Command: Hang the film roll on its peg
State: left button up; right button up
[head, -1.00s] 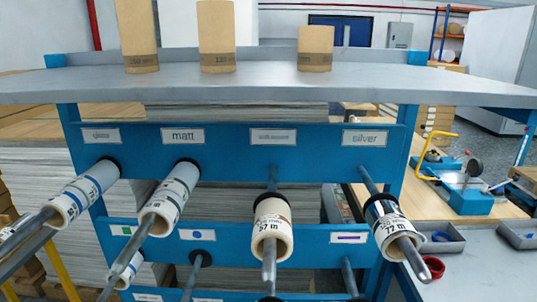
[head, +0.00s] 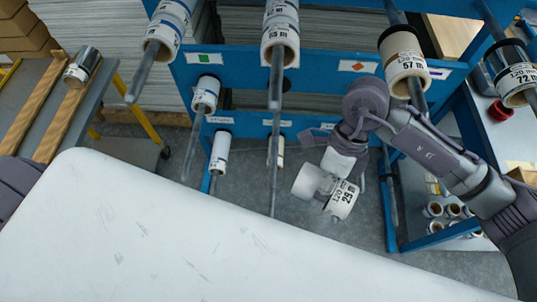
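The film roll (head: 343,199) is white with a printed label reading about "29 m". It hangs tilted below my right gripper (head: 335,178), which appears shut around its middle; the fingers partly hide it. The roll is in free air in front of the blue rack (head: 325,63), apart from the pegs. My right wrist covers part of the rack's middle row. Only part of my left arm shows at the left edge; its gripper is out of view.
Other rolls hang on pegs, including a 57 m roll (head: 404,58) above my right wrist and a small roll (head: 205,93) on the left. A silver-dark roll (head: 82,66) lies on a cart with wooden rails (head: 62,112). A red ring (head: 500,111) lies at the right.

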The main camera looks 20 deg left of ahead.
aim_at(275, 73)
jog(key=s+a+r+m+t+y+p, duration=0.1)
jog(key=s+a+r+m+y+p, duration=0.15)
jog(key=a+r+m+y, duration=0.3)
jog(key=s+a+r+m+t+y+p, duration=0.1)
jog(key=s+a+r+m+y, duration=0.2)
jog(key=r+m, duration=0.45)
pick_arm(q)
jog(key=shift+s+a+r+b, duration=0.1)
jog(key=shift+a+r+b, duration=0.45)
jog(key=shift+b, duration=1)
pick_arm(e)
jog(key=shift+t+h, duration=0.3)
jog(key=shift+h, duration=0.05)
jog(key=shift+w+a+r, duration=0.15)
jog(key=shift+w+a, duration=1.05)
jog(key=shift+w, duration=2.05)
jog(key=shift+w+a+r, duration=0.2)
jog(key=shift+w+a, duration=0.95)
jog(key=shift+w, duration=2.15)
jog(key=shift+w+a+r, duration=0.15)
jog(key=shift+w+a, duration=1.05)
jog(key=shift+w, duration=2.05)
pick_arm(q)
jog(key=shift+d+r, duration=0.1)
pick_arm(e)
jog(key=o, duration=1.3)
